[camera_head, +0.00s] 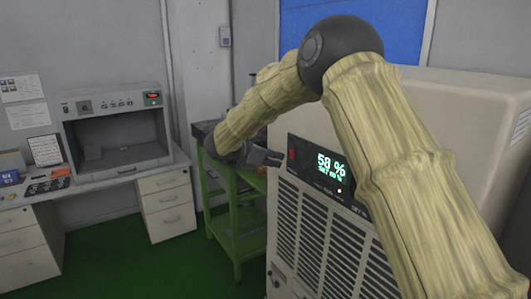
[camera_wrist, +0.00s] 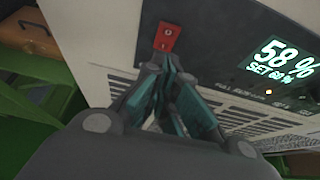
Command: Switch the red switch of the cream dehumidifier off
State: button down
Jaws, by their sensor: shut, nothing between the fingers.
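The cream dehumidifier (camera_head: 460,100) stands at the right in the head view, partly hidden behind my arm. Its dark panel has a lit display (camera_head: 331,166) reading 58 %, which also shows in the wrist view (camera_wrist: 284,58) with a set value of about 60 %. The red switch (camera_head: 292,154) is at the panel's left end; in the wrist view the red switch (camera_wrist: 165,37) is just beyond my fingertips. My gripper (camera_head: 276,160) is shut and empty, just left of the panel. Its fingertips (camera_wrist: 168,62) point at the switch; I cannot tell whether they touch it.
A green metal cart (camera_head: 236,214) stands left of the dehumidifier, below my gripper. A desk with drawers (camera_head: 167,205) and a grey cabinet (camera_head: 118,125) stand at the left. The green floor (camera_head: 140,265) is open in between.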

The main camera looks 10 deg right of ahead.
aim_at(291, 153)
jog(key=shift+w+d+r+p, duration=0.15)
jog(key=shift+w+d+p, duration=0.15)
jog(key=shift+d, duration=0.4)
jog(key=shift+w+d+r+p, duration=0.15)
jog(key=shift+d+p, duration=0.25)
jog(key=shift+d, duration=0.3)
jog(key=shift+w+d+f+b, duration=0.1)
jog(key=shift+d+b, duration=0.05)
jog(key=shift+b, duration=0.3)
jog(key=shift+d+y+b, duration=0.15)
jog(key=shift+y+b, duration=0.15)
jog(key=shift+b, duration=0.2)
jog(key=shift+r, duration=1.05)
